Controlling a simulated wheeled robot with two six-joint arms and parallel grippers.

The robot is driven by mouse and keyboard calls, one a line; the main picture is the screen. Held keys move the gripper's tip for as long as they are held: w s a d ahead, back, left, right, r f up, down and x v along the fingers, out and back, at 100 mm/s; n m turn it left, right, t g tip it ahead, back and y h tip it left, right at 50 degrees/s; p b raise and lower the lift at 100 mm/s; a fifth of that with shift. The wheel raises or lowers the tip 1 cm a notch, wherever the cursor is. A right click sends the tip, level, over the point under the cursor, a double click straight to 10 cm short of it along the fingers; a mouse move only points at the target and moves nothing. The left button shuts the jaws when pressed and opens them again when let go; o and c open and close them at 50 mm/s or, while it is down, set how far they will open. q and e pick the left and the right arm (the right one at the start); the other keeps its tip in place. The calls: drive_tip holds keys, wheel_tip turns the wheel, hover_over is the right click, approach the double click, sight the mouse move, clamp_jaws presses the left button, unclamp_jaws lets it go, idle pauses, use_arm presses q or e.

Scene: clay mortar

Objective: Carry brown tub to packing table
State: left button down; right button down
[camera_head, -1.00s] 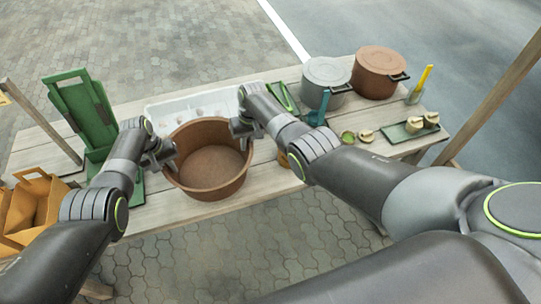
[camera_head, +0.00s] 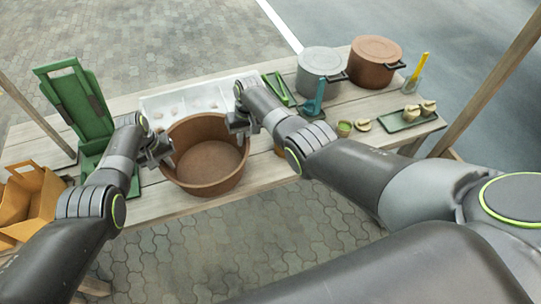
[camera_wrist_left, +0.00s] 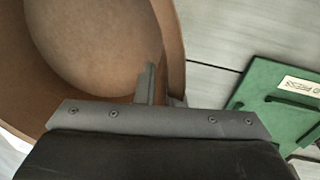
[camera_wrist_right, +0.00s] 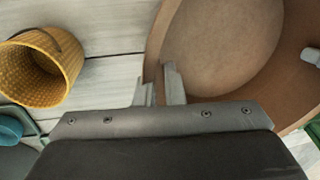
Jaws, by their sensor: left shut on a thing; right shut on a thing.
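The brown tub (camera_head: 207,180) is a wide, round, empty basin at the front of the wooden table. My left gripper (camera_head: 165,155) is shut on its left rim; in the left wrist view the fingers (camera_wrist_left: 158,88) straddle the tub wall (camera_wrist_left: 172,40). My right gripper (camera_head: 240,133) is shut on its right rim; in the right wrist view the fingers (camera_wrist_right: 160,88) pinch the wall (camera_wrist_right: 155,45). The tub looks upright. I cannot tell whether its base touches the table. Which table is the packing table cannot be told from these views.
The wooden table (camera_head: 300,175) holds a white tray (camera_head: 200,98) behind the tub, a green press (camera_head: 75,105) at left, a grey pot (camera_head: 321,68), a brown pot (camera_head: 375,60) and a green tray (camera_head: 409,119). A yellow basket (camera_wrist_right: 40,68) stands close right of the tub. Cardboard boxes (camera_head: 30,203) are at left.

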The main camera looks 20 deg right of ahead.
use_arm(q)
drive_tip(key=shift+d+f+b, duration=0.4)
drive_tip(key=shift+f+b, duration=0.05)
drive_tip(key=shift+f, duration=0.15)
use_arm(e)
drive_tip(key=shift+a+f, duration=0.45)
drive_tip(key=shift+f, duration=0.1)
use_arm(q)
drive_tip(key=shift+f+b, duration=0.6)
use_arm(e)
drive_tip(key=shift+f, duration=0.6)
use_arm(q)
drive_tip(key=c, duration=1.6)
unclamp_jaws()
drive_tip(key=shift+r, duration=0.1)
use_arm(e)
drive_tip(key=c, duration=1.6)
unclamp_jaws()
use_arm(q)
drive_tip(key=shift+o, duration=0.4)
drive_tip(key=shift+a, duration=0.15)
use_arm(e)
drive_tip(key=shift+o, duration=0.4)
drive_tip(key=shift+d, duration=0.2)
use_arm(q)
drive_tip(key=shift+a+r, duration=0.1)
